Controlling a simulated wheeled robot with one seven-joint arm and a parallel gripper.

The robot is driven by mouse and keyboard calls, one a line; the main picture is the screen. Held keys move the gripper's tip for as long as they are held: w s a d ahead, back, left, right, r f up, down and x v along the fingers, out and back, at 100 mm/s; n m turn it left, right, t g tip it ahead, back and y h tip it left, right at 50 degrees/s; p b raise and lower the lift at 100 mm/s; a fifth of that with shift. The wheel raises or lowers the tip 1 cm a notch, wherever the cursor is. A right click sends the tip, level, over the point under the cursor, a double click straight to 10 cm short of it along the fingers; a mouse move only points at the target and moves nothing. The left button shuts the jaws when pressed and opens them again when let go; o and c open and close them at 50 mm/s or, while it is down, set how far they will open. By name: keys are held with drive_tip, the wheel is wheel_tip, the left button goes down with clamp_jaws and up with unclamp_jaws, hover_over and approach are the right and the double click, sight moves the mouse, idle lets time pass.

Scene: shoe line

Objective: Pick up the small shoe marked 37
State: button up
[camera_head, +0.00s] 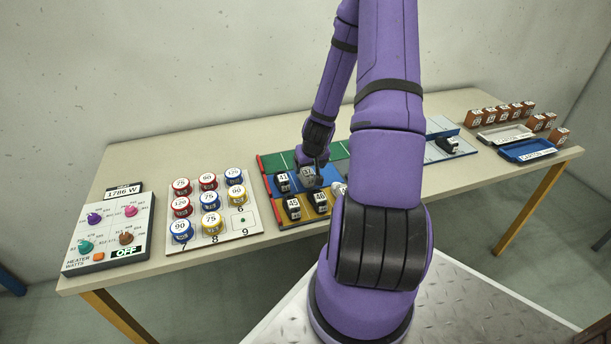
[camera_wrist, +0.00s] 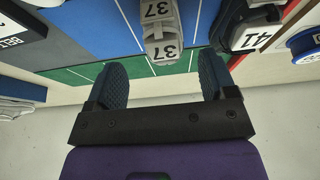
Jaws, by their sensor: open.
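The small grey shoe marked 37 (camera_head: 308,178) lies on the blue part of the coloured board, with my gripper (camera_head: 316,160) just above and behind it. In the wrist view the grey shoe (camera_wrist: 162,30) shows two 37 labels and runs up past the top edge. My gripper (camera_wrist: 161,68) is open there, with one dark finger pad to each side of the shoe's near end. A gap shows between each pad and the shoe, and nothing is held. My arm hides part of the board in the head view.
A black shoe marked 41 (camera_wrist: 245,35) lies close beside the right finger in the wrist view. Black shoes marked 45 (camera_head: 292,208) and 46 (camera_head: 319,202) stand on the yellow front strip. A panel of numbered tins (camera_head: 211,220) stands left, a blue tray (camera_head: 528,151) far right.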

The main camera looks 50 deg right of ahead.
sight(305, 169)
drive_tip(key=x, duration=0.3)
drive_tip(key=shift+w+a+f, duration=0.1)
drive_tip(key=shift+w+f, duration=0.05)
drive_tip(key=shift+w, duration=0.3)
drive_tip(key=shift+x, duration=0.8)
drive_tip(key=shift+c, duration=0.4)
drive_tip(key=c, duration=0.9)
